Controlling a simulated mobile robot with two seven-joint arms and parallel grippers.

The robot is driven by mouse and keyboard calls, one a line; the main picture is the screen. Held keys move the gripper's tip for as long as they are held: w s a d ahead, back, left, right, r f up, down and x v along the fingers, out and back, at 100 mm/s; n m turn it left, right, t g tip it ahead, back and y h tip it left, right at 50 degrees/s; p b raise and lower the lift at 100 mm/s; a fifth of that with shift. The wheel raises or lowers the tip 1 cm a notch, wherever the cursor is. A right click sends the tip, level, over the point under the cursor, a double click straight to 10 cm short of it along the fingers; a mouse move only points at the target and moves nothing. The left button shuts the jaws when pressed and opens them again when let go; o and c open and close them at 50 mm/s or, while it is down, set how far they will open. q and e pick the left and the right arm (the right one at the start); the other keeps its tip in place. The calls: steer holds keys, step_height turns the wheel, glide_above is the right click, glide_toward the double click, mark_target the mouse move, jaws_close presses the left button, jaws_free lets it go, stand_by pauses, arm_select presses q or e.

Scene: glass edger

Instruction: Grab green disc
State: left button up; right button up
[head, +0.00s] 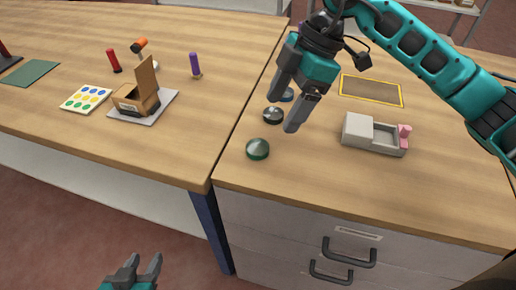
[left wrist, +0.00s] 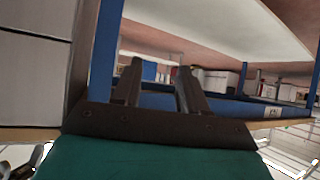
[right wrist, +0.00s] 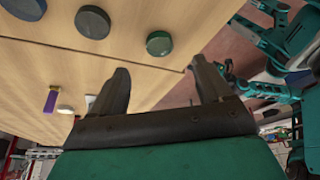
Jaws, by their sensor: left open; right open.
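The green disc (head: 258,149) lies flat on the wooden top of the drawer cabinet, near its left edge. It also shows in the right wrist view (right wrist: 159,43), beyond the fingertips. My right gripper (head: 281,115) is open and empty above the cabinet top, up and to the right of the green disc in the head view. A black disc (head: 273,115) and a blue disc (head: 286,95) lie behind the green one, partly by or behind my right fingers. My left gripper (head: 143,261) is open and empty, low in front of the tables, far from the disc.
A grey tray with a pink part (head: 375,134) and a yellow-edged mat (head: 371,91) lie on the cabinet top. The left table holds a cardboard box (head: 136,97), a dotted card (head: 86,98) and upright tools. Bare wood lies in front of the green disc.

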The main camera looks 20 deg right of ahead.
mark_target(259, 146)
steer(key=x, duration=0.3)
steer(key=b+x, duration=0.1)
steer(key=x, duration=0.5)
steer(key=shift+w+a, duration=0.1)
steer(key=shift+a, duration=0.2)
steer(key=shift+c, duration=0.2)
steer(key=c, duration=1.1)
steer(key=shift+r, duration=0.1)
